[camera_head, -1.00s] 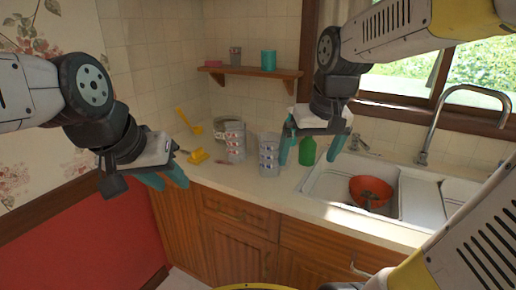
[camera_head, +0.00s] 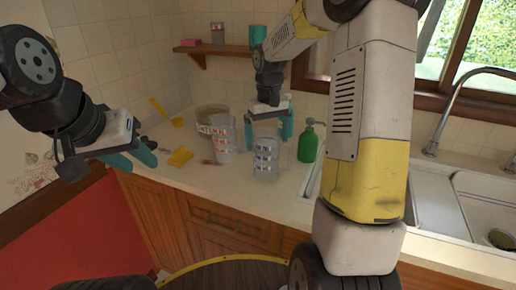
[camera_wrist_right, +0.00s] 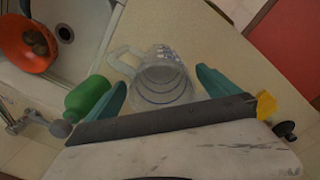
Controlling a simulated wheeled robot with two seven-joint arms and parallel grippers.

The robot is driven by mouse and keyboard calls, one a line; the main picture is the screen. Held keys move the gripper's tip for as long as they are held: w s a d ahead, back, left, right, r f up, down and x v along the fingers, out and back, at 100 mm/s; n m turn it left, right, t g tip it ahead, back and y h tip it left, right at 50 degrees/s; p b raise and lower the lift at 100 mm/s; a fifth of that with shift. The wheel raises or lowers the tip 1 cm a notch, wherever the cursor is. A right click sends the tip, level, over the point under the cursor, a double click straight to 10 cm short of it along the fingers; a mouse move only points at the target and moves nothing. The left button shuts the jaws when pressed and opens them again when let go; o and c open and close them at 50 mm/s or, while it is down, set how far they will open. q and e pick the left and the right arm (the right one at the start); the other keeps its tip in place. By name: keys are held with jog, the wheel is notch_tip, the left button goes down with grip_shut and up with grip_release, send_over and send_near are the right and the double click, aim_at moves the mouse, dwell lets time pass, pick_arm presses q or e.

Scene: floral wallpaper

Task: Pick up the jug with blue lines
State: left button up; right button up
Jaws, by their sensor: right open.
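The clear jug with blue lines (camera_head: 266,160) stands upright on the counter, with blue and some red marks on its side. My right gripper (camera_head: 268,131) is open just above it, pointing down, its teal fingers on either side of the rim. In the right wrist view the jug (camera_wrist_right: 163,82) shows from above between the open fingers, with its handle toward the upper left. I cannot tell whether the fingers touch it. My left gripper (camera_head: 137,158) hangs at the left, away from the jug; its finger gap is unclear.
Another clear jug with red marks (camera_head: 222,138) stands close left of it, by a round container (camera_head: 207,117). A green bottle (camera_head: 307,143) stands close on the right. Yellow utensils (camera_head: 180,156) lie left. A shelf (camera_head: 222,50) is above.

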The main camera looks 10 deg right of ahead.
aim_at(267, 153)
jog(key=f, duration=0.5)
jog(key=shift+w+f, duration=0.2)
jog(key=shift+f, duration=0.15)
jog(key=c, duration=1.4)
jog(key=shift+c, duration=0.6)
jog(key=shift+r, duration=0.2)
